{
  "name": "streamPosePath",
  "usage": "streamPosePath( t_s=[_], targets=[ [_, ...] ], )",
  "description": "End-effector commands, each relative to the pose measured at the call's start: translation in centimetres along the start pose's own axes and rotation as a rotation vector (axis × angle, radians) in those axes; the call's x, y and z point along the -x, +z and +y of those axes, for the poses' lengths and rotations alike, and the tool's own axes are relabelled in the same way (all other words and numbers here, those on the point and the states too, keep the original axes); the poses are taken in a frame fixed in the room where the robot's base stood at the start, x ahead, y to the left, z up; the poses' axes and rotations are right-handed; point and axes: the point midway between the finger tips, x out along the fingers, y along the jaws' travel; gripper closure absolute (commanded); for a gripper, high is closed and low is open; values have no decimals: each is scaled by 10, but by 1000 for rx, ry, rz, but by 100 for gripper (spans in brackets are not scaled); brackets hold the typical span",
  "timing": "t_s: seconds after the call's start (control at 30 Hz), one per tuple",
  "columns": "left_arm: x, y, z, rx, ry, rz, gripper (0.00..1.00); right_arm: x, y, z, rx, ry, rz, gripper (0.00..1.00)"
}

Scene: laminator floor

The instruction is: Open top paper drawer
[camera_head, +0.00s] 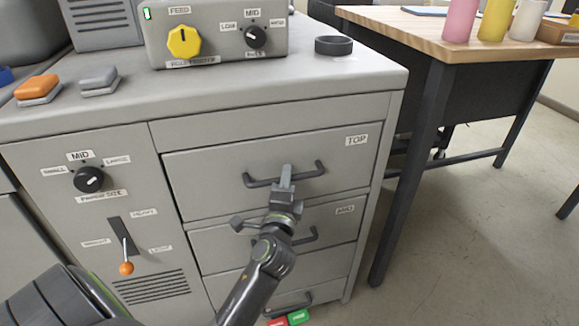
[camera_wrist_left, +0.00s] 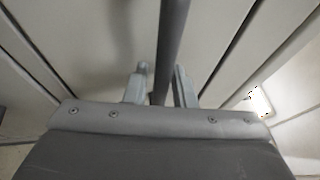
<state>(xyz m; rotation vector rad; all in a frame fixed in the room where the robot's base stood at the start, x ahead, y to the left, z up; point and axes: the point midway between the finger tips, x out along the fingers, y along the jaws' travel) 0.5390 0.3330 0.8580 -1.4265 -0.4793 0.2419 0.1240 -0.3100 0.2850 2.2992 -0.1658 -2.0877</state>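The grey top paper drawer (camera_head: 230,178), with its TOP label at the upper right, sits flush in the cabinet front and looks shut. Its dark bar handle (camera_head: 311,171) runs across the middle of the drawer front. My left gripper (camera_head: 286,177) is at the middle of this handle and hides part of it. In the left wrist view the handle (camera_wrist_left: 173,40) passes between the two fingers of my left gripper (camera_wrist_left: 160,82). A small gap shows on the left finger's side; the right finger is close to the bar, and contact is unclear. My right gripper is not in view.
The MID drawer (camera_head: 340,230) and its handle lie just below, partly behind my left arm. A lever with an orange knob (camera_head: 126,268) and a dial (camera_head: 89,179) are left on the cabinet. A wooden-topped table (camera_head: 440,30) stands right. The floor (camera_head: 480,210) there is clear.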

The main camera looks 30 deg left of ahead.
Motion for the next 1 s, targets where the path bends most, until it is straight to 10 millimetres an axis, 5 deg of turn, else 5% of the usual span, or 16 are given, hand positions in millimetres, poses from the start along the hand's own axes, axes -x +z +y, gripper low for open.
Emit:
streamPosePath(
  t_s=[0.37,0.6,1.0],
  targets=[
    [1,0,-1,-1,1,-3,77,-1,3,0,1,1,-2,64],
    [1,0,-1,-1,1,-2,100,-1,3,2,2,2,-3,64],
    [1,0,-1,-1,1,-2,100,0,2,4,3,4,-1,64]
  ],
)
